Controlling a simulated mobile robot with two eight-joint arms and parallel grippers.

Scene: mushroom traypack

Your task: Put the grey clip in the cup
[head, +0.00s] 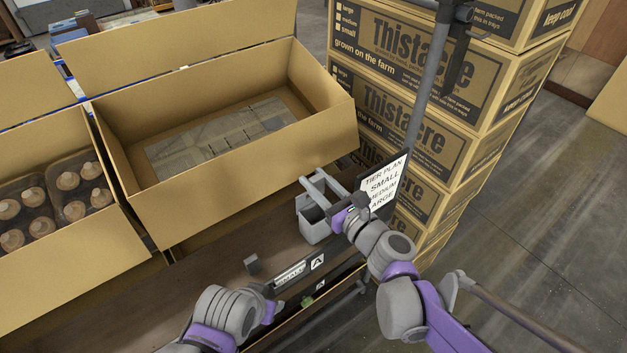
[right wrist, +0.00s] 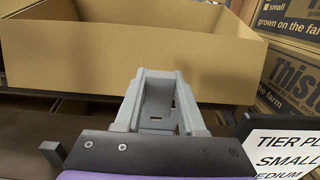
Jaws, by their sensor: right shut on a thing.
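The grey cup (head: 312,229) stands at the right end of the brown table, by the table's front rail. In the right wrist view my right gripper (right wrist: 160,78) points toward the box wall. My left gripper (head: 266,290) is low by the front rail, and its jaws are too small to read.
An open cardboard box (head: 200,208) with a grey sheet inside lies behind the cup. Another box (head: 75,262) with mushroom trays is at left. A "TIER PLAN" sign (head: 383,187) is close right of my right gripper. Stacked Thistacre cartons (head: 425,110) stand behind.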

